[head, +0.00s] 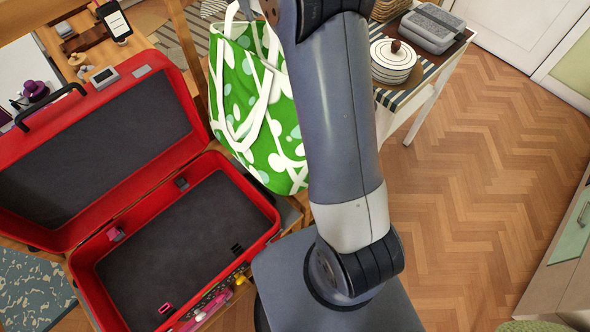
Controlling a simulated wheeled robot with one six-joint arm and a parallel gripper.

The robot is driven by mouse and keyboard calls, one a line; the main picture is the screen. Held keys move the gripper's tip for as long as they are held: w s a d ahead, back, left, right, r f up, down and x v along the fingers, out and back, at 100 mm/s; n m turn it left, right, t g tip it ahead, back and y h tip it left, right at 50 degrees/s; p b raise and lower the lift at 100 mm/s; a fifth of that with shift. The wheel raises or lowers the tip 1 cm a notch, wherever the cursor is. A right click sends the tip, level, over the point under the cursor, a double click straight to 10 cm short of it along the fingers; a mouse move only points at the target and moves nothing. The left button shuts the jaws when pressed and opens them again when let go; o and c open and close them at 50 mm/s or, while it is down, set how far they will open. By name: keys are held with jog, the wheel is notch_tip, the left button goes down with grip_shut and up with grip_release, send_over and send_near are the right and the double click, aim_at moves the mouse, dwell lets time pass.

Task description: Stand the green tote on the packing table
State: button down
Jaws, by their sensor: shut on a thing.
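The green tote (285,155) with white and pale dots hangs upright in the head view, left of my arm. Its white straps run up to my gripper (246,7) at the top edge, where the jaws are mostly cut off. My gripper is shut on the tote. My arm hides the tote's right side. The bag's lower end is close to the right rim of an open red suitcase; I cannot tell whether they touch. I cannot tell which surface is the packing table.
The open red suitcase (262,205) fills the left. A wooden surface (100,52) with a phone (114,22) lies behind it. The floor at right is clear.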

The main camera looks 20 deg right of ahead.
jog(key=shift+d+r, duration=0.1)
dwell(0.4)
jog(key=shift+w+d+p, duration=0.25)
jog(key=shift+d+p, duration=0.05)
jog(key=shift+p, duration=0.05)
dwell(1.1)
